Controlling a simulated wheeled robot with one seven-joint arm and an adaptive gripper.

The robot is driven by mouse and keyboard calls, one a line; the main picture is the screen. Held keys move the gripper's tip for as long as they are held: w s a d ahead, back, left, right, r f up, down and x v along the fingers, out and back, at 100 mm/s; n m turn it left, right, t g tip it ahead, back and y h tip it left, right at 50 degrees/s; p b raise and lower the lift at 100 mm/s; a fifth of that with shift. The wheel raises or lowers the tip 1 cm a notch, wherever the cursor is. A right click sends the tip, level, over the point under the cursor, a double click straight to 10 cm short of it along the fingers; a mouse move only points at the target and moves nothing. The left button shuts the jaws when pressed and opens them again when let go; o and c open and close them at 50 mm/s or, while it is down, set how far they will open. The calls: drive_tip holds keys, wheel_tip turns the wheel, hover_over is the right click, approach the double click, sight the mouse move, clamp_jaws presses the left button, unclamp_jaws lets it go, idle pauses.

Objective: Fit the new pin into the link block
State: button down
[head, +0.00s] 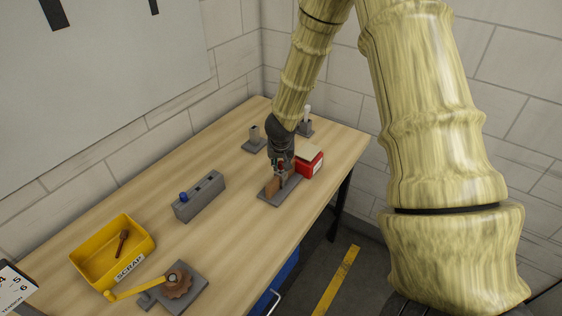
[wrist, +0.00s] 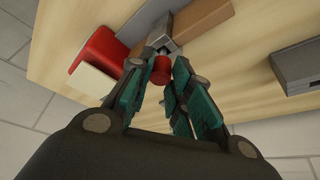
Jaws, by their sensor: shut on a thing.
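My gripper (head: 281,164) is over a fixture on the bench and is shut on a red-headed pin. In the wrist view the red pin head (wrist: 160,69) sits between the dark teal fingertips. Just beyond it is a grey metal part (wrist: 164,38), which I take for the link block, beside a brown block (wrist: 207,22). In the head view the brown block (head: 271,187) stands on a grey base plate (head: 274,201) below the gripper.
A red box with a cream top (head: 313,164) stands close right of the gripper. A grey slotted block with a blue knob (head: 200,197), a yellow scrap bin (head: 142,238) holding a brown pin, and a cranked fixture (head: 178,286) lie left. Two small stands are behind. Bare wood lies between.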

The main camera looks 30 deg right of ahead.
drive_tip(key=shift+f+b, duration=0.45)
drive_tip(key=shift+f, duration=0.4)
drive_tip(key=c, duration=1.2)
unclamp_jaws()
drive_tip(key=shift+c, duration=0.2)
drive_tip(key=shift+r, duration=0.1)
drive_tip(key=v, duration=1.2)
